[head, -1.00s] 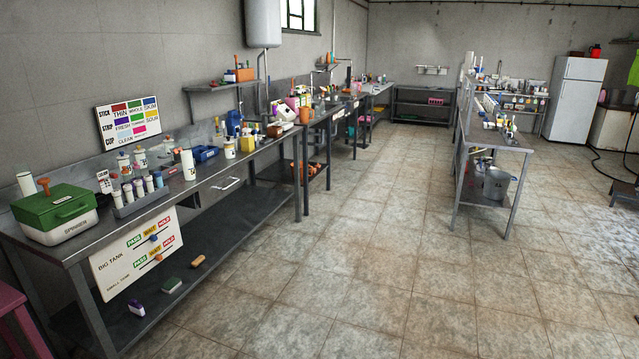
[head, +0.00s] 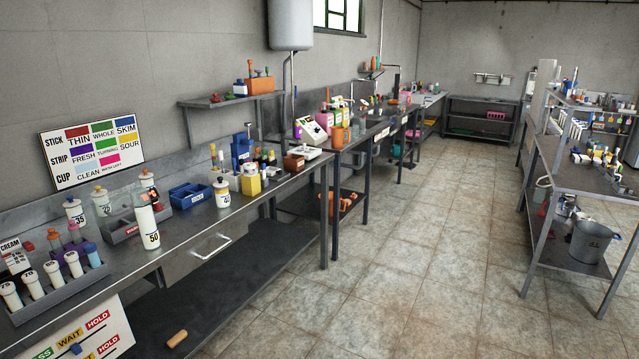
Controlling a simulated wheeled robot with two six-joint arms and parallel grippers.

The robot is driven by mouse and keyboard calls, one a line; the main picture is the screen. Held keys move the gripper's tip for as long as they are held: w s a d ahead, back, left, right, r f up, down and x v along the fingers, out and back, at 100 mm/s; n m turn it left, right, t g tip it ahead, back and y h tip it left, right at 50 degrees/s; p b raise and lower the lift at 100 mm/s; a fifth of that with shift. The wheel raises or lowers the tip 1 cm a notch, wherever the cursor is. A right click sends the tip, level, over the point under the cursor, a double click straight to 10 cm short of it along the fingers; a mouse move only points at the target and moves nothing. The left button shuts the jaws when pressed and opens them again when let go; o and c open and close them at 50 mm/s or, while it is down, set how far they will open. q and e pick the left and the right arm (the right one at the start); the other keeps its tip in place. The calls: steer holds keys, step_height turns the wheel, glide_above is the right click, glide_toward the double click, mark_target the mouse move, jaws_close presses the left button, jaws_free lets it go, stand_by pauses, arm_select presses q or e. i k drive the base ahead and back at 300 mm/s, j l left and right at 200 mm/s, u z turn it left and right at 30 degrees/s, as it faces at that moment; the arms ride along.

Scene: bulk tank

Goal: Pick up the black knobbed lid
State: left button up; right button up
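I cannot make out a black knobbed lid in the head view; things on the far benches are too small to tell. White jars with coloured knobbed tops stand on the left bench (head: 285,192): one marked 35 (head: 75,212), one marked 50 (head: 147,228) with an orange top, and one marked 40 (head: 222,193) with a yellow top. Neither of my grippers is in view.
A rack of several tubes (head: 62,290) stands at the near left. A steel table (head: 590,180) with a metal bucket (head: 590,242) below is at right. The tiled floor (head: 420,240) between is clear.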

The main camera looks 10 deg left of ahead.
mark_target(221, 182)
steer(key=i+u, duration=0.1)
steer(key=i, duration=0.55)
steer(key=i+l+u, duration=0.15)
steer(key=i, duration=0.5)
steer(key=i+l+u, duration=0.1)
steer(key=i, duration=0.6)
steer(key=l, duration=0.1)
